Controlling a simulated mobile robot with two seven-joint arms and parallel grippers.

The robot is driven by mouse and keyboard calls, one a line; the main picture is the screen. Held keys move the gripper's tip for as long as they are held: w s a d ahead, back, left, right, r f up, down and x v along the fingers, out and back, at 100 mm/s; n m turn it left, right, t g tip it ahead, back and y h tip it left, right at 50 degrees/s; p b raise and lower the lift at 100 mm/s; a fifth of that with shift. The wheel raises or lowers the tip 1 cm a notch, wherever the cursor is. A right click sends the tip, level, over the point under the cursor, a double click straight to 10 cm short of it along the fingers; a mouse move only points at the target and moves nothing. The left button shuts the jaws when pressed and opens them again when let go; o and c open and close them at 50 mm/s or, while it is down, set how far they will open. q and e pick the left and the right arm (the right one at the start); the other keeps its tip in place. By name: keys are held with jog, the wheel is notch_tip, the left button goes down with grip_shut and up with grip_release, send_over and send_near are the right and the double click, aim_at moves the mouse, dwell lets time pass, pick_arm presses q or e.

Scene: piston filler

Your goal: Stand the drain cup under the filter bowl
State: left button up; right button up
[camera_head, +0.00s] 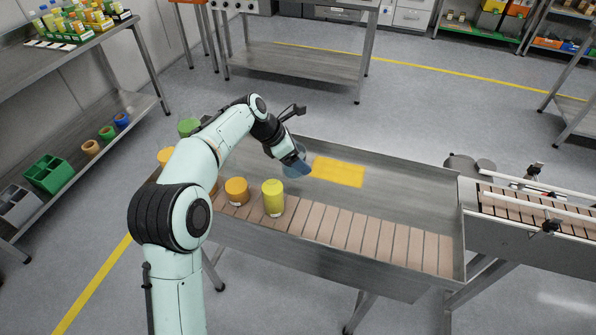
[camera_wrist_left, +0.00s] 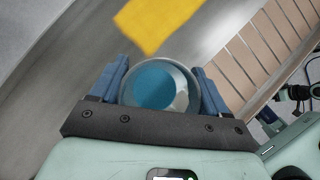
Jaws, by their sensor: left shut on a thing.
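My left gripper (camera_head: 294,158) is over the metal table, its fingers pointing down. In the left wrist view its two blue fingers (camera_wrist_left: 160,74) are shut on the sides of a clear round cup (camera_wrist_left: 155,86), which I take to be the drain cup. The cup looks blue inside. In the head view the cup (camera_head: 291,172) is mostly hidden by the fingers, and I cannot tell whether it touches the table. I cannot make out the filter bowl in either view. My right gripper is not in view.
A yellow rectangle (camera_head: 338,172) lies on the metal table (camera_head: 400,200) just right of the gripper. An orange jar (camera_head: 237,191) and a yellow-green jar (camera_head: 273,198) stand at the front slatted strip. A conveyor (camera_head: 535,217) adjoins on the right. The table's right half is clear.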

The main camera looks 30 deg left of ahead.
pick_arm(q)
jog(key=shift+f+b, duration=0.5)
jog(key=shift+f, duration=1.8)
jog(key=shift+f, duration=0.15)
jog(key=o, duration=1.1)
jog(key=shift+c, duration=0.2)
